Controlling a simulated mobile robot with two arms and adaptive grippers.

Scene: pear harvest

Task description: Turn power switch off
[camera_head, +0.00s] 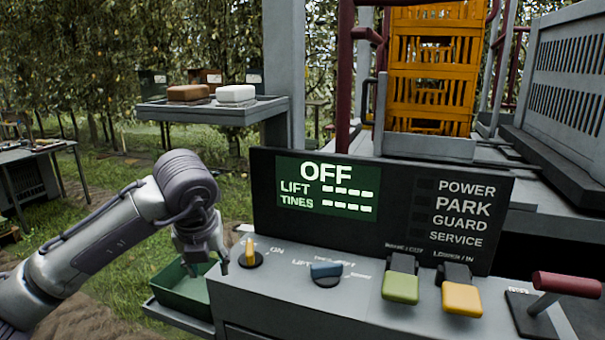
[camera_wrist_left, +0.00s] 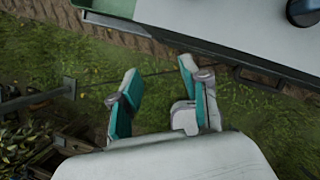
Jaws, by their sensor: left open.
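The power switch (camera_head: 249,253) is a yellow-orange knob on a dark round base at the left end of the grey control panel. Its handle stands about upright in the picture. The display (camera_head: 327,187) above reads OFF, with LIFT and TINES below. My left gripper (camera_head: 205,264) hangs just left of the switch, apart from it, fingers down over the green tray's edge. In the left wrist view the two teal-padded fingers (camera_wrist_left: 157,98) are spread with nothing between them. My right gripper is not in view.
Beside the switch are a blue knob (camera_head: 326,271), a green lever (camera_head: 400,287), a yellow lever (camera_head: 462,299) and a red handle (camera_head: 566,284). A green tray (camera_head: 180,296) sits left of the panel. Orange crates (camera_head: 433,70) stand behind. A shelf (camera_head: 213,109) holds two blocks.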

